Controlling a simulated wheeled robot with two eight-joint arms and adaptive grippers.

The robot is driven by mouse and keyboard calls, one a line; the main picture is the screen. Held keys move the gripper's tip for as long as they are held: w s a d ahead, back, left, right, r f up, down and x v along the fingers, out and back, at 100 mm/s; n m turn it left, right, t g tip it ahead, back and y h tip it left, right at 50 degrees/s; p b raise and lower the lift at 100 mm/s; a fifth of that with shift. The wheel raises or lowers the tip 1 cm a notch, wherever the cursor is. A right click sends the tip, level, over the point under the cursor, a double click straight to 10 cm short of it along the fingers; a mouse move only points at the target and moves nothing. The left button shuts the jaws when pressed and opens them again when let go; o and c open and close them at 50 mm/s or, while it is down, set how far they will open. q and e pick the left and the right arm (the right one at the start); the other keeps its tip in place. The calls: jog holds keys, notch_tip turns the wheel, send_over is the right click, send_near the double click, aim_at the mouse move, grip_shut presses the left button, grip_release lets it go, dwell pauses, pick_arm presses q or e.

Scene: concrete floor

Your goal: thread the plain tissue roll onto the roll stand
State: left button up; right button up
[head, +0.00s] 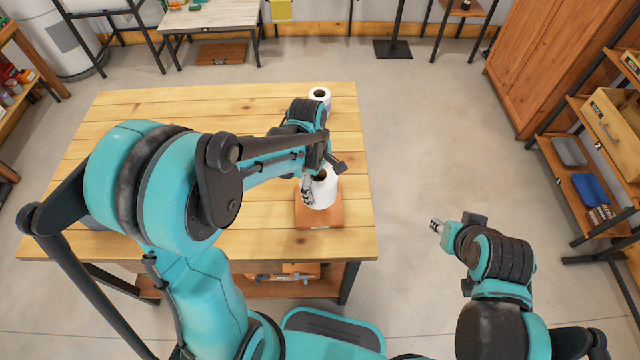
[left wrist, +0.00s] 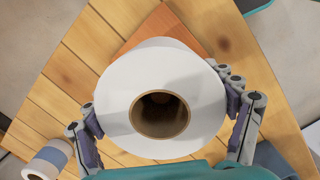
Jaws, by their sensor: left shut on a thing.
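The plain white tissue roll (head: 325,190) is upright, its open core facing up. In the left wrist view the roll (left wrist: 115,95) lies between the two fingers of my left gripper (left wrist: 162,108). My left gripper (head: 318,182) is shut on it. An orange-brown wooden base, seemingly the roll stand's (head: 320,218), shows below the roll; its edge also shows in the left wrist view (left wrist: 195,22). I cannot clearly make out a post inside the dark core, nor whether the roll touches the base. My right gripper (head: 437,226) is right of the table, with no object visible in it.
The plank table (head: 225,240) bears these things. A second white roll (head: 320,95) stands at its far edge; in the left wrist view a roll with a blue band (left wrist: 46,160) shows at lower left. Shelves (head: 560,160) stand at right. Floor right of the table is clear.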

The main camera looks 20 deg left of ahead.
pick_arm(q)
jog(key=shift+f, duration=0.15)
jog(key=o, duration=1.1)
notch_tip(320, 180, up, 12)
jog(key=a, duration=0.1)
jog(key=shift+w+a, duration=0.15)
jog(key=shift+a, duration=0.05)
dwell(0.5)
jog(key=s+a+f+m+t+b, duration=0.2)
jog(key=s+f+m+t, duration=0.1)
jog(key=s+m, duration=0.2)
jog(key=s+a+f+m+t+y+b, duration=0.1)
jog(key=s+f+m+t+b, duration=0.2)
jog(key=m, duration=0.7)
jog(key=shift+s+a+t, duration=0.35)
jog(key=shift+s+t, duration=0.45)
jog(key=shift+s, duration=0.45)
